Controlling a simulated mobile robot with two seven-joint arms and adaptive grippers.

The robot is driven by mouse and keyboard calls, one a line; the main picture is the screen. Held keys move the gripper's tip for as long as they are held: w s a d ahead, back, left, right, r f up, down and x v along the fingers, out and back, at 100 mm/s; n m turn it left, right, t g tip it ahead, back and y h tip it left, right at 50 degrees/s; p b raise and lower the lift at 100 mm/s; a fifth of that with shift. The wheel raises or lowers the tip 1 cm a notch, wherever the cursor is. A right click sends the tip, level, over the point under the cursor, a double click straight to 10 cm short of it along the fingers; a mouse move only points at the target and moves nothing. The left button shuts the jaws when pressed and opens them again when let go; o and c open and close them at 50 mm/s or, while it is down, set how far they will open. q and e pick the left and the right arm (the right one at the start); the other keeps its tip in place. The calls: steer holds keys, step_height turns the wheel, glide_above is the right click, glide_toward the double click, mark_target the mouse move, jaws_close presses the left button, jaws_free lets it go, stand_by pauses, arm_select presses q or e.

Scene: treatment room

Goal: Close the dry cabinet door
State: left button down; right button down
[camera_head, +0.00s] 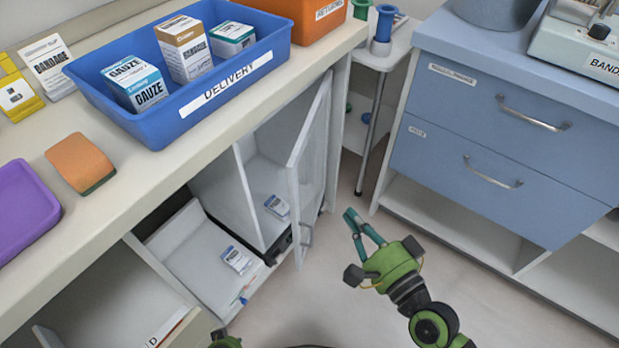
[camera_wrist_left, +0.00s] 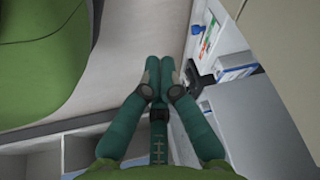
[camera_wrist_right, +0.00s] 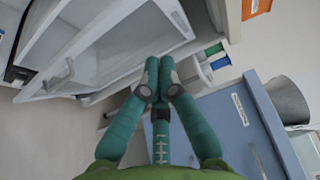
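The dry cabinet door (camera_head: 312,160) is a white framed panel with a handle (camera_head: 307,236). It stands open, swung out from the cabinet under the counter. In the right wrist view the door (camera_wrist_right: 105,48) fills the upper left, beyond my fingertips. My right gripper (camera_head: 350,215) is just right of the door's handle side in the head view, apparently apart from it, with its fingers together and empty. My left gripper (camera_wrist_left: 157,68) has its fingers together and empty in the left wrist view. Its fingers are hidden in the head view.
Inside the open cabinet is a small box (camera_head: 277,206). Another small box (camera_head: 237,260) lies in the white compartment to its left. A blue delivery bin (camera_head: 180,115) stands on the counter. A blue drawer unit (camera_head: 480,150) stands at right. Floor is clear between door and drawers.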

steer(key=s+a+x, duration=0.1)
steer(key=a+x, duration=0.1)
steer(key=x, duration=1)
steer(key=shift+a+p, duration=0.35)
steer(key=shift+s, duration=0.15)
